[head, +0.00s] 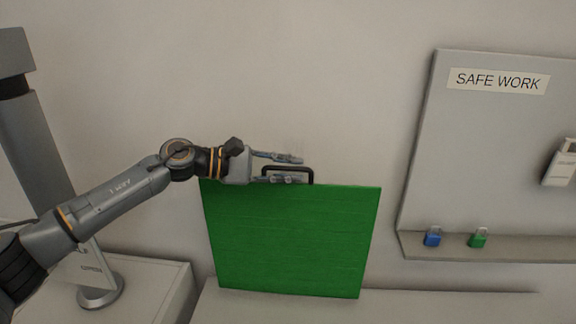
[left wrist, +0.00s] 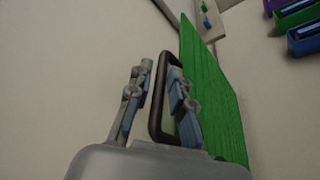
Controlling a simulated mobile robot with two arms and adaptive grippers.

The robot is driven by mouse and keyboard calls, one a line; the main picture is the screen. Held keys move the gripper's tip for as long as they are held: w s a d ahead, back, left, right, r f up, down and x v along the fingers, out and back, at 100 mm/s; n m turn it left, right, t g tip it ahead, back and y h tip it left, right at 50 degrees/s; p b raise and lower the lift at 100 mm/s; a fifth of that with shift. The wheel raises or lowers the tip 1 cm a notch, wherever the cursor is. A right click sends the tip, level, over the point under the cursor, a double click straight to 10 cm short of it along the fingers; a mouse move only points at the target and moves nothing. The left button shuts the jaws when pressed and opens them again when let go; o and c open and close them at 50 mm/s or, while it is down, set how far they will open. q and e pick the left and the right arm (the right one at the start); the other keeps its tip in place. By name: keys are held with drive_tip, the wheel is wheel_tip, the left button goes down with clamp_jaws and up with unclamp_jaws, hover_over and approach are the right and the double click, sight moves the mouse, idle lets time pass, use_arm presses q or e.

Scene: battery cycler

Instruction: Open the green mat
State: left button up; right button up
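The green mat (head: 290,240) stands upright as a flat panel near the wall, with a dark handle (head: 289,168) on its top edge. My left gripper (head: 302,170) is at the handle, with its fingers apart. In the left wrist view, the handle (left wrist: 154,98) lies between the two fingers of the left gripper (left wrist: 160,85), with a gap on the left side. The green mat (left wrist: 215,95) shows beyond the right finger. Whether the right finger touches the handle is not clear. My right gripper is not in view.
A grey board with a "SAFE WORK" label (head: 499,81) is on the right, its ledge carrying a blue padlock (head: 432,238) and a green padlock (head: 478,239). A pale cabinet (head: 135,285) stands at lower left. Coloured blocks (left wrist: 305,38) show at upper right in the wrist view.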

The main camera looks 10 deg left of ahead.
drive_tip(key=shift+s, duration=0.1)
use_arm(q)
clamp_jaws()
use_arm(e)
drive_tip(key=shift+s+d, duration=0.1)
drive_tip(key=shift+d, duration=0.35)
use_arm(q)
drive_tip(key=shift+s+f, duration=0.1)
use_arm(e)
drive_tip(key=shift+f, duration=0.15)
use_arm(q)
drive_tip(key=s+f+m+b, duration=0.2)
drive_tip(key=s+f+b, duration=0.2)
drive_tip(key=s+b, duration=0.7)
drive_tip(key=s+f+m+t+h+b, duration=0.1)
drive_tip(key=s+f+m+b, duration=0.1)
drive_tip(key=s+b, duration=1)
drive_tip(key=shift+s+f+m+t+h, duration=0.3)
drive_tip(key=shift+s+f+m, duration=0.15)
drive_tip(key=shift+f, duration=0.45)
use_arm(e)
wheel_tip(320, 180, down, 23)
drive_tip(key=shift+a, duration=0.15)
